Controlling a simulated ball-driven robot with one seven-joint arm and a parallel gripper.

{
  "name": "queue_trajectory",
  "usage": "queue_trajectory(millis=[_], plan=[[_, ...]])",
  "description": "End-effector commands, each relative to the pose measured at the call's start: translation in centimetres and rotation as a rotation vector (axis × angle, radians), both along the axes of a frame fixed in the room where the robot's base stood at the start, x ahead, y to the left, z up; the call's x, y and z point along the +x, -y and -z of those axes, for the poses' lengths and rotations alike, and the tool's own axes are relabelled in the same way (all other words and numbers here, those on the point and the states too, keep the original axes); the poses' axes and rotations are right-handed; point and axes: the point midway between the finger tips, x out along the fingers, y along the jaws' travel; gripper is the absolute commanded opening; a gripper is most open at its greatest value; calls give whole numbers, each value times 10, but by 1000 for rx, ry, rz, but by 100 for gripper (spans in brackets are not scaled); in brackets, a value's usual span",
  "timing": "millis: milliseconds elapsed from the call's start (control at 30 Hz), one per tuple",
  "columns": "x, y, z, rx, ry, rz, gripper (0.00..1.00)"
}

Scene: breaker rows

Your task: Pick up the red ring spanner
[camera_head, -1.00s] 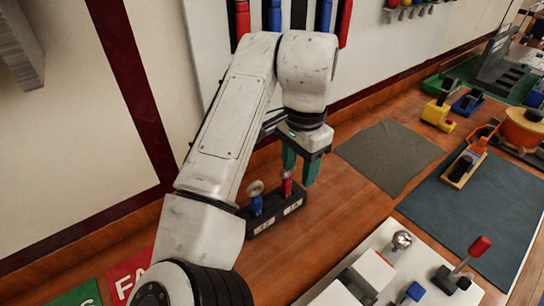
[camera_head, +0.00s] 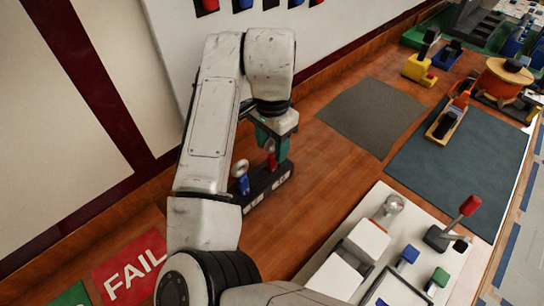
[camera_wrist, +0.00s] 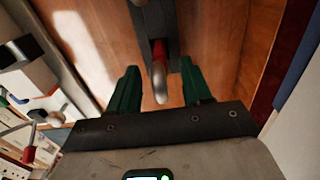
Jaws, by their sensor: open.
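The red ring spanner (camera_head: 271,161) stands upright in a black holder (camera_head: 262,188), beside a blue-handled spanner (camera_head: 242,184). In the wrist view its metal end (camera_wrist: 159,84) and red handle (camera_wrist: 159,52) point toward my gripper. My gripper (camera_head: 273,146) is open above the holder, its green fingers on either side of the red spanner's upper end. In the wrist view a gap shows between the spanner and each finger of my gripper (camera_wrist: 161,80). The fingers partly hide the spanner in the head view.
A panel with coloured handles (camera_head: 243,4) is on the wall behind. A white board with a red-handled lever (camera_head: 469,206) lies front right. A grey mat (camera_head: 372,117) and bare wood lie right of the holder. A red FAIL mat (camera_head: 132,268) lies front left.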

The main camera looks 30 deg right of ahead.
Motion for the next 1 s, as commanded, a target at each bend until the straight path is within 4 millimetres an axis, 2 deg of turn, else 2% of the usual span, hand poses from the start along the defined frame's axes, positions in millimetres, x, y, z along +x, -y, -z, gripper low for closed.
queue_trajectory(millis=[200,500,1000], plan=[[1,1,27,1,-3,-1,49],[1,1,32,2,-1,0,49],[1,1,32,2,-1,0,1]])
